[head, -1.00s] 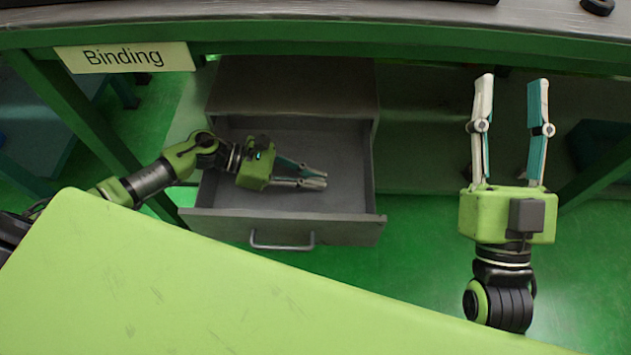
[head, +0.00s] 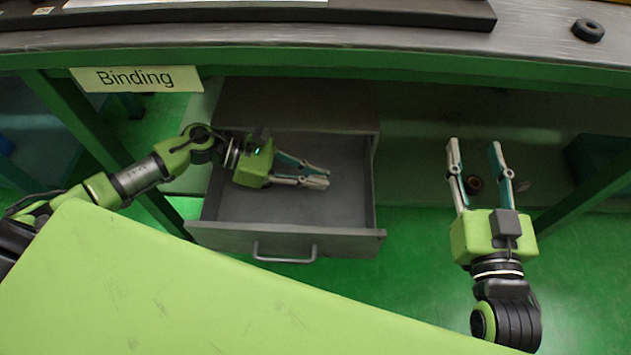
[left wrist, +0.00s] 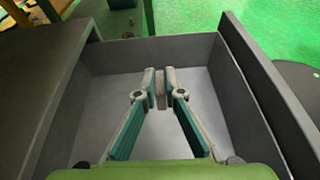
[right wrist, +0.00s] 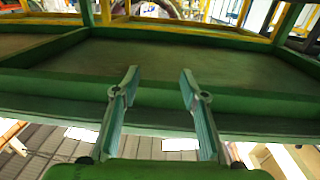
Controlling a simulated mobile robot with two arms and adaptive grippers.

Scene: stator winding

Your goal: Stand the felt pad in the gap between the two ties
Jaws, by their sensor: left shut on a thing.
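My left gripper (head: 325,177) is inside the open grey drawer (head: 285,240). In the left wrist view its fingertips (left wrist: 160,76) are shut on a thin grey-brown piece, the felt pad (left wrist: 161,90), seen nearly edge-on. The pad is held above the drawer's bare floor. In the head view I cannot make the pad out between the fingers. My right gripper (head: 474,146) is open and empty, in front of the bench at the right; its fingers also show apart in the right wrist view (right wrist: 159,74). The two ties are not in view.
The bench top (head: 545,40) crosses the top of the head view, with a black ring (head: 588,30) and a dark tray edge (head: 400,14). A "Binding" sign (head: 137,79) hangs on its front. The bench's green front rail (head: 420,62) lies above the drawer.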

